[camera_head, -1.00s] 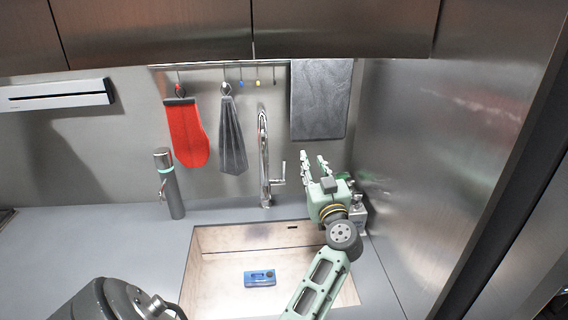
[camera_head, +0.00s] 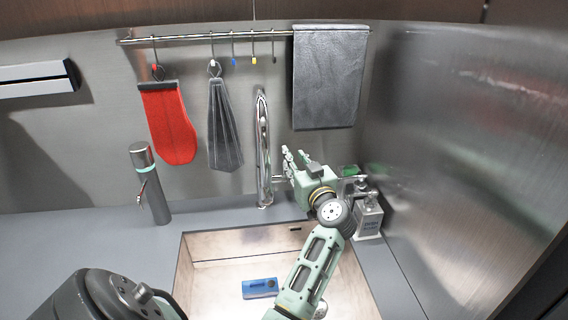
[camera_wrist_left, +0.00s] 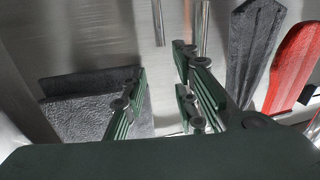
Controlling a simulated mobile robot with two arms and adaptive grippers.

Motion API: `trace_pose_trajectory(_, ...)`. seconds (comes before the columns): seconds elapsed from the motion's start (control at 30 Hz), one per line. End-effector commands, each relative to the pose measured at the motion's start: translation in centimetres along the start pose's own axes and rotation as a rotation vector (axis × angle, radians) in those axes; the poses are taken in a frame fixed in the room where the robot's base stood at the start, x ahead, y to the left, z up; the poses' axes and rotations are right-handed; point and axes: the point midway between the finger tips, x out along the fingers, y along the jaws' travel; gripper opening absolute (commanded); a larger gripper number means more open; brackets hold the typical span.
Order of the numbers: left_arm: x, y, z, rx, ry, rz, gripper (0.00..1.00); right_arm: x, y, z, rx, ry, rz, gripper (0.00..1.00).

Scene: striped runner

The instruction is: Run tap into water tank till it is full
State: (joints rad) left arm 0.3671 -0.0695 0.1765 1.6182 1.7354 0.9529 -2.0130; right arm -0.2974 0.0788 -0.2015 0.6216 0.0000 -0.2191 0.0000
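The chrome tap (camera_head: 263,150) stands behind the sink, with a side handle (camera_head: 279,178) near its base. No water stream shows. The sink basin (camera_head: 205,285) looks dry; I cannot make out a separate water tank. My left gripper (camera_head: 297,157) is open, with its fingers just right of the tap and close to the handle. In the left wrist view, the fingers are spread apart with nothing between them at the tips. There the tap column (camera_wrist_left: 204,28) and a thin shiny rod (camera_wrist_left: 158,22), likely the handle, lie beyond them. My right gripper is not in view.
A blue object (camera_head: 260,288) lies in the basin. A soap dispenser (camera_head: 369,217) stands right of the gripper by the metal wall. A cylindrical dispenser (camera_head: 150,185) stands left. A red mitt (camera_head: 168,125), grey cloth (camera_head: 224,130) and dark towel (camera_head: 326,80) hang behind.

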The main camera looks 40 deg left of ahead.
Motion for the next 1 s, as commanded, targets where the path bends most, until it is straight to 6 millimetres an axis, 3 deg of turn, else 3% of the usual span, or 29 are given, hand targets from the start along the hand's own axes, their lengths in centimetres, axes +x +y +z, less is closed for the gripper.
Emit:
trace_pose_trajectory(0.03,0.0,-0.1,1.4,0.000,0.000,0.000,0.27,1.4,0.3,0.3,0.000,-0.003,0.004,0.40)
trace_pose_trajectory(0.3,0.0,-0.2,4.0,0.000,0.001,0.000,0.27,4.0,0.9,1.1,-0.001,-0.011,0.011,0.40)
trace_pose_trajectory(0.47,0.7,-0.2,3.9,0.000,0.002,0.000,0.27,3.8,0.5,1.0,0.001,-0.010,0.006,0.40)
trace_pose_trajectory(0.8,5.9,-0.2,3.7,0.002,0.003,-0.001,0.27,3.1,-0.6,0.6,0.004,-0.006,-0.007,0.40)
trace_pose_trajectory(1.0,7.6,-0.2,3.9,0.000,0.001,0.000,0.27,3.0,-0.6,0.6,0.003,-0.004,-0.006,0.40)
